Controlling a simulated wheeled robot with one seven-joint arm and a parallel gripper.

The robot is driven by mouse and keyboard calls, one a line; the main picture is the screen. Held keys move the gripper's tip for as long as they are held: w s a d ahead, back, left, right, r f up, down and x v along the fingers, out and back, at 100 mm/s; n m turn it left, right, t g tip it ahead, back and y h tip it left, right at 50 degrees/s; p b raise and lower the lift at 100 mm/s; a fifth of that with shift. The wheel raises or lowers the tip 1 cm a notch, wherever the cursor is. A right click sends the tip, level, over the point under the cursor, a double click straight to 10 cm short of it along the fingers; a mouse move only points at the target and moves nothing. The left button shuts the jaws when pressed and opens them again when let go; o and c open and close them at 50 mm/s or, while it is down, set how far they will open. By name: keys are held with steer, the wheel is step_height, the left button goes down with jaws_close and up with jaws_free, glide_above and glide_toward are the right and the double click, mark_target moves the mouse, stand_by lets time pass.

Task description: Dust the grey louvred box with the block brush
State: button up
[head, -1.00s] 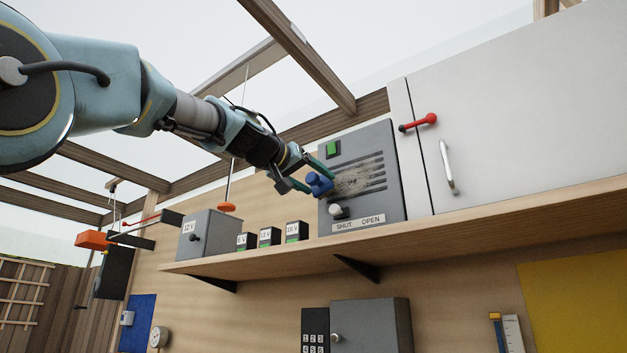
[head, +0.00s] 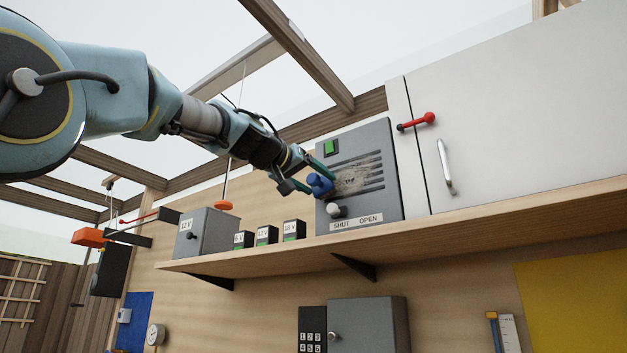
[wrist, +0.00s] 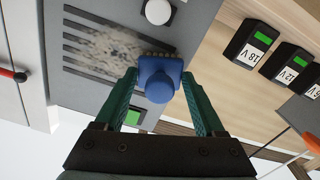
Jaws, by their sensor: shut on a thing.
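The grey louvred box (head: 391,200) stands on the wooden shelf, with dark slots, a green square at its top and a "SHUT OPEN" label below a white knob. A patch of tan dust (head: 352,181) lies over the middle of the slots; it also shows in the wrist view (wrist: 105,50). My gripper (head: 308,184) is shut on the blue block brush (wrist: 160,82), at the box's left side in the head view. The brush's bristles are at the louvred face beside the dust; whether they touch it is hard to tell.
A white cabinet (head: 530,110) with a red lever (head: 417,121) and a metal handle stands right of the box. Several small black battery blocks (head: 267,235) and a grey 12 V box (head: 207,235) stand left on the shelf (head: 450,229). An orange knob (head: 223,205) hangs near my arm.

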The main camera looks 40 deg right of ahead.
steer(key=shift+w+d, duration=0.1)
steer(key=shift+d, duration=0.2)
steer(key=shift+s+d+p, duration=0.2)
steer(key=shift+s, duration=0.65)
steer(key=shift+s+d+p, duration=0.15)
steer(key=shift+s, duration=0.7)
